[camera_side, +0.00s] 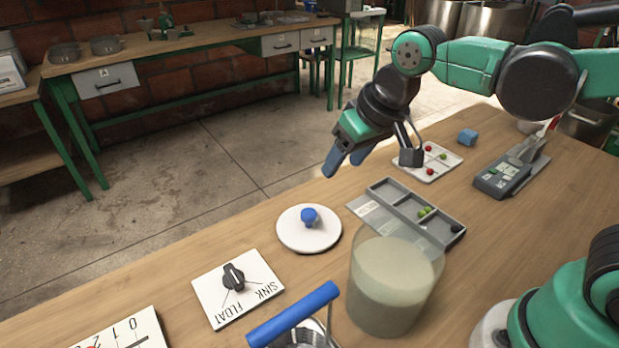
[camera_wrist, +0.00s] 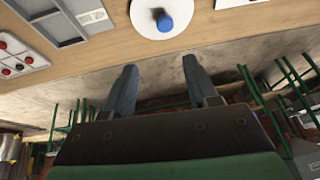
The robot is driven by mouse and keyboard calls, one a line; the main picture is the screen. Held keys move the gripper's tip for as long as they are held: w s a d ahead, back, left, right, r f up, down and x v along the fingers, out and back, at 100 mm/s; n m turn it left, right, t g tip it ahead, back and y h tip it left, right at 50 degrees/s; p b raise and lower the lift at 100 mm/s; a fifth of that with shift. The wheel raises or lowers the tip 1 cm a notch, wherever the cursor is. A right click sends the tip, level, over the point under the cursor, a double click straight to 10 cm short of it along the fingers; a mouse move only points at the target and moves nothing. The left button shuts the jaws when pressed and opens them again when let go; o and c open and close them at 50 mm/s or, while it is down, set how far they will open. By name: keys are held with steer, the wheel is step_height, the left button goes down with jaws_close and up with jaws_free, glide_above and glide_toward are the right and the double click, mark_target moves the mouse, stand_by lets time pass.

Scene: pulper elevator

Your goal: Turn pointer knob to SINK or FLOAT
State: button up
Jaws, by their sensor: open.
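A black pointer knob (camera_side: 233,277) sits on a white square panel (camera_side: 211,303) on the bench, at lower left in the side view. The panel carries the words SINK and FLOAT, with a line running to each. I cannot tell which way the pointer faces. My gripper (camera_side: 343,165) is in the air near the bench's far edge, well up and right of the knob in the side view. Its two blue-grey fingers are apart with nothing between them, as the wrist view also shows (camera_wrist: 160,63). The knob is not seen in the wrist view.
A white disc (camera_side: 292,238) with a blue knob (camera_side: 308,215) is nearest my gripper. A large jar of cloudy liquid (camera_side: 392,282), a grey compartment tray (camera_side: 388,186) and a blue-handled basket (camera_side: 293,314) stand nearby. A numbered panel (camera_side: 138,333) lies left.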

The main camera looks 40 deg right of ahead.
steer(key=w+a+f+g, duration=0.2)
steer(key=w+a+g, duration=0.15)
steer(key=a, duration=0.55)
steer(key=g+h, duration=0.1)
glide_above(231, 270)
step_height(231, 270, down, 6)
steer(key=shift+r, duration=0.15)
steer(key=shift+a+f, duration=0.1)
steer(key=shift+f, duration=2.8)
jaws_close()
